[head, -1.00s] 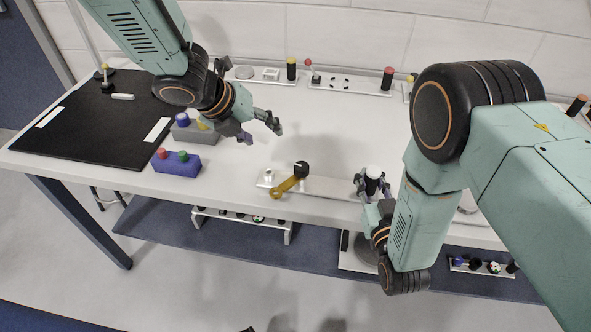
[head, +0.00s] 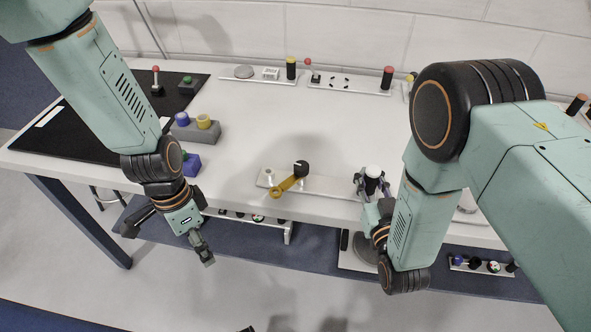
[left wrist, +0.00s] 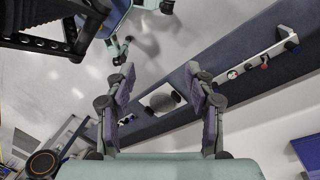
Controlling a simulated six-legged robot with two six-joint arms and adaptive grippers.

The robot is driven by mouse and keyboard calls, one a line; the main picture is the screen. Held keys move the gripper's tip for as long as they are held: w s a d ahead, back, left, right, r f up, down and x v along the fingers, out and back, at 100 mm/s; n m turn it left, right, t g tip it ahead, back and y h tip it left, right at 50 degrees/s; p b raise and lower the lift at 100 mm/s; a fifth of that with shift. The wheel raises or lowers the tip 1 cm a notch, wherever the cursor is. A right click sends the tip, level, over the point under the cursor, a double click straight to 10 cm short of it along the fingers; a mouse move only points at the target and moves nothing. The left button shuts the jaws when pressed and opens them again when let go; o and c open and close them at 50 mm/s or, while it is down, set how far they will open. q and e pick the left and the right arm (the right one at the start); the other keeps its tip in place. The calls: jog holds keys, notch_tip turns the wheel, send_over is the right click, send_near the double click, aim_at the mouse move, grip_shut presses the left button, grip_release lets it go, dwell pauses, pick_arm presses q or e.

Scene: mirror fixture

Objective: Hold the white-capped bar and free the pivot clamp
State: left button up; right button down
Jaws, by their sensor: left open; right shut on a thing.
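The white-capped bar (head: 373,172) stands upright at the table's front edge in the head view. My right gripper (head: 371,186) is shut on it, just below the white cap. The pivot clamp (head: 285,187), a yellow lever with a black knob at its upper end, lies slantwise on a pale plate (head: 325,187) left of the bar. Its ringed end is near the table edge. My left gripper (head: 167,246) is open and empty, in front of the table, left of and apart from the clamp. Its two spread fingers also show in the left wrist view (left wrist: 160,75).
A grey block (head: 205,133) with blue and yellow knobs and a purple block (head: 192,165) stand left, partly behind my left arm. A black mat (head: 75,140) covers the table's left end. A lower shelf (head: 310,250) lies under the table. The middle tabletop is clear.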

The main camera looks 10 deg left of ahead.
pick_arm(q)
jog(key=s+d+r+n+g+h, duration=0.1)
jog(key=s+d+n+g+h, duration=0.3)
jog(key=s+d+n+h, duration=0.5)
jog(key=n+t+h, duration=0.2)
jog(key=n+t, duration=1.6)
jog(key=n, duration=0.9)
send_near(295, 172)
jog(key=x, duration=1)
jog(key=shift+c, duration=0.4)
